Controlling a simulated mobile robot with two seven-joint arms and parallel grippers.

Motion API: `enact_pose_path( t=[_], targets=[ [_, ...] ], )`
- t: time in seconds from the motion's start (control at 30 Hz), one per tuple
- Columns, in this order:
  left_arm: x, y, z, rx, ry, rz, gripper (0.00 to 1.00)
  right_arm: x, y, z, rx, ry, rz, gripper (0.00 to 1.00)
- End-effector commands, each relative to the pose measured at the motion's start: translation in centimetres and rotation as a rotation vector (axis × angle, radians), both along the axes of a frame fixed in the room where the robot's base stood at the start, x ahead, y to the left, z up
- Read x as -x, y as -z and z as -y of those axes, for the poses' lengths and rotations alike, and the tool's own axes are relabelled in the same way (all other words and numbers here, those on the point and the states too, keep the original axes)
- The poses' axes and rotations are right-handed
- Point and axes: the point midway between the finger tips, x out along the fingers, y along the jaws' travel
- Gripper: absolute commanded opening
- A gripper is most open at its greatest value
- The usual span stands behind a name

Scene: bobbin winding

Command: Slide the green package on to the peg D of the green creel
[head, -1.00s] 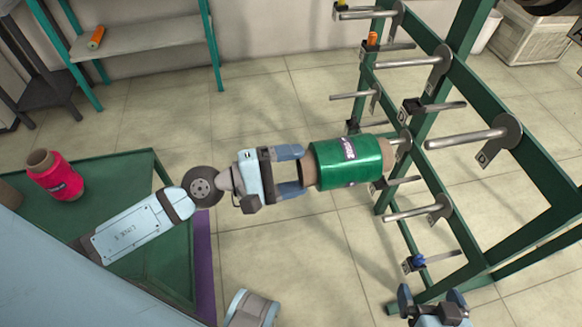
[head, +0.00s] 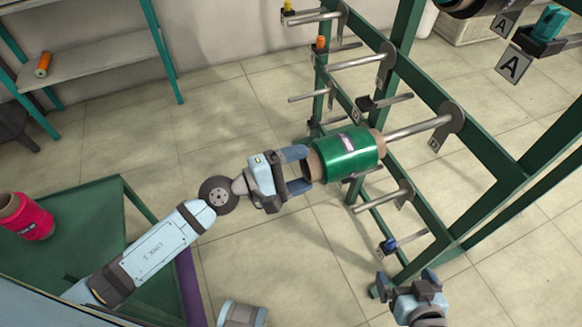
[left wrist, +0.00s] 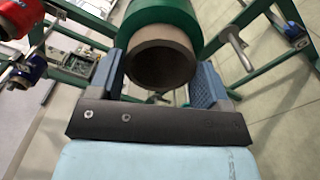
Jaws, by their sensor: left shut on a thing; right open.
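The green package (head: 345,158), a green cylinder on a brown tube, is held nearly level by my left gripper (head: 300,171), which is shut on the tube's near end. In the left wrist view the tube's open end (left wrist: 161,64) faces me between the fingers, with green winding (left wrist: 165,14) behind it. Peg D (head: 420,126) is a grey rod on the green creel (head: 490,155), with a D plate (head: 434,143) under its base. Its free end meets the package's far end in the head view; I cannot tell whether it is inside the tube. My right gripper (head: 407,280) is open and empty.
Other pegs stand close by, such as one above (head: 356,62) and one below (head: 383,200). A red package (head: 25,216) stands on the green table (head: 95,235) at left. A shelf (head: 95,60) stands at the back. The floor between table and creel is clear.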

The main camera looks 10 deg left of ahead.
Motion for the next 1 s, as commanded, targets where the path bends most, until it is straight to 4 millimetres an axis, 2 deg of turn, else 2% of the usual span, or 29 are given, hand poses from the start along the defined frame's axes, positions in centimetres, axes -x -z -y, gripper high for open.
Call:
enact_pose_path(
  t=[0.13, 0.5, 1.0],
  targets=[
    [-0.7, -0.2, 0.9, 0.001, -0.001, 0.002, 0.22, -0.1, -0.7, 0.0, -0.002, 0.0, 0.006, 1.0],
    [-2.1, -0.1, 2.9, 0.001, 0.001, 0.001, 0.22, 0.0, -1.1, 0.0, -0.001, -0.001, 0.002, 1.0],
    [-2.5, -0.1, 3.4, 0.002, 0.0, 0.001, 0.22, 0.0, -1.0, -0.1, -0.001, -0.001, 0.0, 1.0]
  ],
)
